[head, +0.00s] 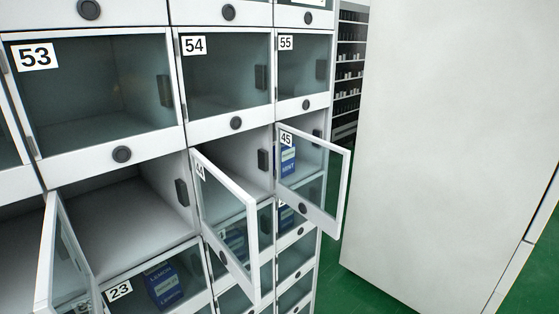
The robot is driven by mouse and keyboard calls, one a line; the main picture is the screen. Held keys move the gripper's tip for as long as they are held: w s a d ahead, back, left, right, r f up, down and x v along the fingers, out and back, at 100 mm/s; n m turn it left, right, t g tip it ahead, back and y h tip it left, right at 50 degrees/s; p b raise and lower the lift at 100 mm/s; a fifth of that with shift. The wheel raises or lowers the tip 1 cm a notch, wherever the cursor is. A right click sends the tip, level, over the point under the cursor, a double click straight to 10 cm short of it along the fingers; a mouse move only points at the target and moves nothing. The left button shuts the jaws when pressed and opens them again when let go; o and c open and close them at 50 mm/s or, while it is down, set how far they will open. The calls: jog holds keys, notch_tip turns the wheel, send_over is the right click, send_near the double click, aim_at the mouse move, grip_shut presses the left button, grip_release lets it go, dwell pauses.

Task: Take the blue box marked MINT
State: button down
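A blue box (288,163) with a white label that appears to read MINT stands in compartment 45. I see it through the glass of door 45 (320,218), which hangs open toward the right. Part of the box is hidden by the number label and the door frame. My gripper is not in view.
Door 44 (252,257) is also open, with an empty compartment behind it. Another open door (48,258) stands at lower left. A blue LEMON box (163,284) sits in compartment 23. Doors 53, 54 and 55 are shut. A large white panel (440,130) fills the right.

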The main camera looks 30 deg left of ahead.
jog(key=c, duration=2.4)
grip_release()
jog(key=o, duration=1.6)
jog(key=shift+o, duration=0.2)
